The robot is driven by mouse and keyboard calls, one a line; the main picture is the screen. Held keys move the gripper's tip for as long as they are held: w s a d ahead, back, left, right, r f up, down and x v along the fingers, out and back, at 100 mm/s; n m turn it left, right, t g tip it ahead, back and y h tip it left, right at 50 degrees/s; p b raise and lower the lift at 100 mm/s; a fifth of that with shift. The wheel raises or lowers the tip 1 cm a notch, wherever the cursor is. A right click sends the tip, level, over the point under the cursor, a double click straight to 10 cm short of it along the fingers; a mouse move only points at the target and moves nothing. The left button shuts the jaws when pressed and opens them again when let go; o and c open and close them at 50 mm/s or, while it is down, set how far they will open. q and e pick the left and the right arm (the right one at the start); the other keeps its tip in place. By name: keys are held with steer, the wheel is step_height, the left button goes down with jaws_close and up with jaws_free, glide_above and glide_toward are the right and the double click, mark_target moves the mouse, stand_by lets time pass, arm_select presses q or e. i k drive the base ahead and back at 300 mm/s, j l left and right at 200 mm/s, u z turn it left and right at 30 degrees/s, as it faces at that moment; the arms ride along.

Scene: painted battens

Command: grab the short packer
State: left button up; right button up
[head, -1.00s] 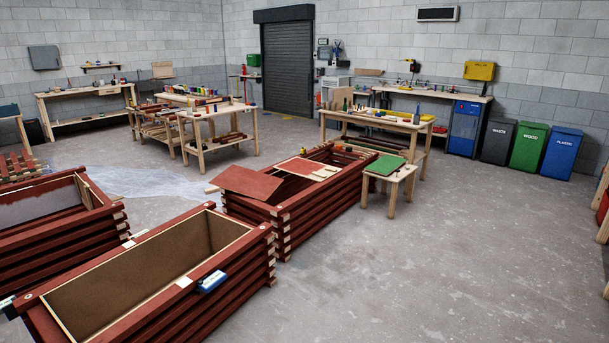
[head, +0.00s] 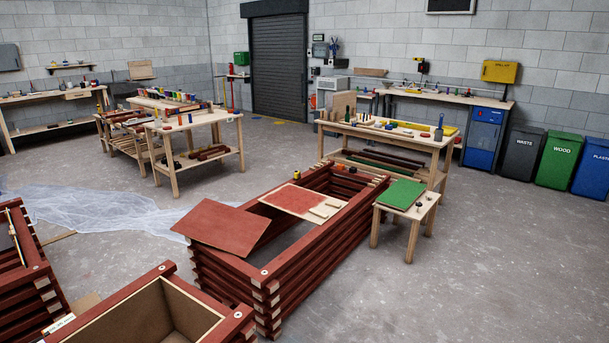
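Two small pale wood pieces lie on a red board (head: 288,198) that rests across the top of the middle red batten box (head: 290,262). One piece (head: 319,212) is nearer and the other (head: 333,204) is just behind it. They look like packers, but at this size I cannot tell which is the short one. Neither of my grippers shows in the head view.
A tilted red panel (head: 222,228) leans on the box's left end. A small stool (head: 428,207) with a green sheet (head: 401,194) stands at its right. Another box (head: 165,305) is near front. Plastic sheeting (head: 95,208) covers floor at left. Floor at right is clear.

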mark_target(330, 203)
steer(key=i+z, duration=0.1)
steer(key=i, duration=0.5)
steer(key=i+j+z, duration=0.1)
steer(key=i, duration=0.45)
steer(key=i+j+z, duration=0.1)
steer(key=i, duration=0.5)
steer(key=i+j+z, duration=0.1)
steer(key=i+j, duration=0.15)
steer(key=i, duration=0.35)
steer(key=i+z, duration=0.4)
steer(key=i, duration=0.35)
steer(key=i+j+z, duration=0.2)
steer(key=i+z, duration=0.25)
steer(key=i, duration=0.35)
